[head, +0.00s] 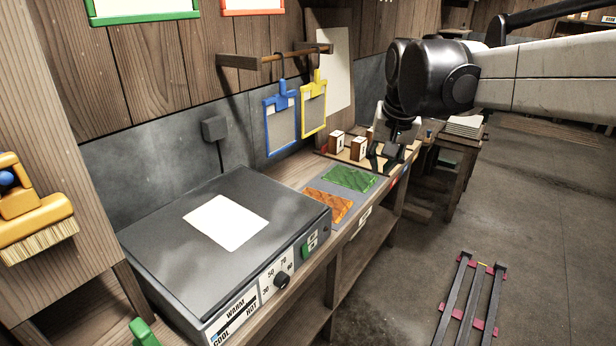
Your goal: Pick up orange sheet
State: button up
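An orange patterned sheet (329,205) lies flat on a grey pad on the bench, just right of the dark hot plate. A green patterned sheet (348,178) lies behind it on a similar pad. My gripper (381,168) hangs at the back right of the green sheet, pointing down. Its fingers look spread apart, and I see nothing between them. It is apart from the orange sheet. How high it is above the bench I cannot tell.
The hot plate (165,240) carries a white sheet (226,222). A blue frame (282,120) and a yellow frame (313,104) hang from a wooden rail above the bench. Small numbered blocks (337,142) stand near my gripper. A dark rack (470,300) lies on the floor.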

jog(key=w+f+m+g, duration=0.15)
jog(key=w+f, duration=0.35)
jog(key=w, duration=0.7)
jog(key=w+f+m+g, duration=0.15)
jog(key=w+f, duration=0.45)
jog(key=w, duration=0.7)
jog(key=shift+m+g, duration=0.5)
jog(key=shift+g, duration=0.1)
jog(key=w+f, duration=0.2)
jog(key=f, duration=0.5)
jog(key=w+f, duration=0.1)
jog(key=f, duration=0.6)
jog(key=w+f, duration=0.2)
jog(key=f, duration=0.6)
jog(key=shift+w+d+f, duration=0.1)
jog(key=shift+w+d, duration=0.2)
jog(key=shift+d, duration=0.05)
grip_shut()
